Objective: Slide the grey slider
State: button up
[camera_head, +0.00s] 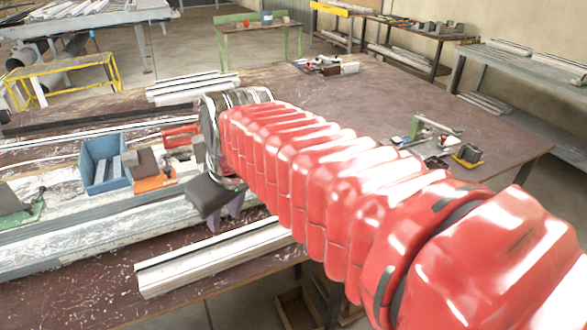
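My red ribbed arm reaches from the lower right to the clamp bench on the left. My gripper (225,215) hangs from a dark housing at the arm's end, over the near edge of the bench. Its two purple fingers point down with a gap between them, and nothing shows in the gap. The clamp fixture (92,180) has a blue housing with grey bars in it. A grey-brown block (143,163) stands on an orange base just left of my gripper. I cannot tell for sure which part is the grey slider; my arm's end hides part of the fixture.
A red handle (181,136) lies behind the orange base, near my arm's end. A pale profile (212,258) lies along the bench's near edge. Another dark block (10,202) is at the far left. The brown tabletop (330,98) behind my arm is largely clear.

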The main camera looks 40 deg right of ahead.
jog(key=w+d+r+n+g+y, duration=0.1)
jog(key=w+d, duration=0.4)
jog(key=d, duration=0.3)
jog(key=w+d+n, duration=0.1)
jog(key=w+d, duration=0.4)
jog(key=d, duration=0.3)
jog(key=w+d+f+n, duration=0.1)
jog(key=d+f, duration=0.1)
jog(key=d, duration=0.7)
jog(key=w+d+f+n+y, duration=0.1)
jog(key=d+f, duration=0.1)
jog(key=d, duration=0.8)
jog(key=shift+n, duration=0.3)
jog(key=shift+w+f, duration=0.1)
jog(key=x, duration=1.3)
jog(key=shift+w+a+f, duration=0.25)
jog(key=shift+w, duration=0.1)
jog(key=shift+c, duration=0.3)
grip_shut()
